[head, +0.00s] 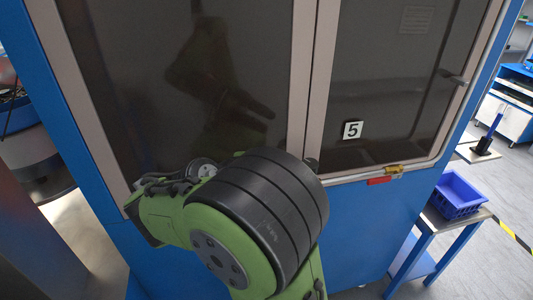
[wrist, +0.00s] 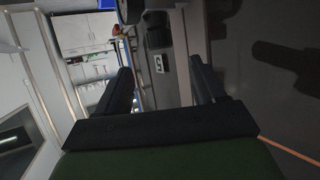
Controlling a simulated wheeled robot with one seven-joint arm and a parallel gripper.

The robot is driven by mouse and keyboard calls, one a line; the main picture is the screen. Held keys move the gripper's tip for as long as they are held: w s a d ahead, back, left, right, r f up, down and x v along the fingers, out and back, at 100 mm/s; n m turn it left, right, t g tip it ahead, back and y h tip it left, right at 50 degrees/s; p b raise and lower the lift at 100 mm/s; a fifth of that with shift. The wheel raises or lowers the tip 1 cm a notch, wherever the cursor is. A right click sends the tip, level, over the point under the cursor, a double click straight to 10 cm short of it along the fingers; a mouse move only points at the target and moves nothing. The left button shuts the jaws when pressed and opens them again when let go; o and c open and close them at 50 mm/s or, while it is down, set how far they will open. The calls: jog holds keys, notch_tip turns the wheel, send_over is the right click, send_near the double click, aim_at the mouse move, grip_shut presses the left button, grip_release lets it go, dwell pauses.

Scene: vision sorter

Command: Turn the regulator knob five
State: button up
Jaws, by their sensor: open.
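The number 5 label (head: 352,130) is on the dark right-hand window of a blue cabinet; it also shows in the wrist view (wrist: 158,63). Beside the label in the wrist view is a dark, stubby knob-like part (wrist: 157,30), which I take to be the regulator knob. In the head view a small dark round end (head: 312,164) shows at the edge of my arm, mostly hidden. My gripper (wrist: 163,82) is open and empty, its two black fingers wide apart. The knob-like part appears beyond the fingertips, between their lines; I see no contact. My arm hides the gripper in the head view.
A brass-coloured fitting (head: 393,169) and a red part (head: 379,181) sit on the window's lower frame. A door handle (head: 453,78) juts out at the right. A blue crate (head: 456,194) stands on a side table at the right.

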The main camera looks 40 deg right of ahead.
jog(key=p+v, duration=0.4)
jog(key=v, duration=0.1)
jog(key=shift+a+r, duration=0.15)
jog(key=shift+a, duration=0.2)
jog(key=shift+s, duration=0.1)
jog(key=s+a+f+n+t+y, duration=0.1)
jog(key=s+a+n+t+y, duration=0.2)
jog(key=a+n+y, duration=0.3)
jog(key=s+a+f+n+t+y, duration=0.1)
jog(key=s+a+n+t+y, duration=0.1)
jog(key=s+a+n+y, duration=0.4)
jog(key=a+n+y, duration=0.1)
jog(key=a+n, duration=0.3)
jog(key=n, duration=0.2)
jog(key=shift+f+t, duration=0.3)
jog(key=shift+t, duration=0.1)
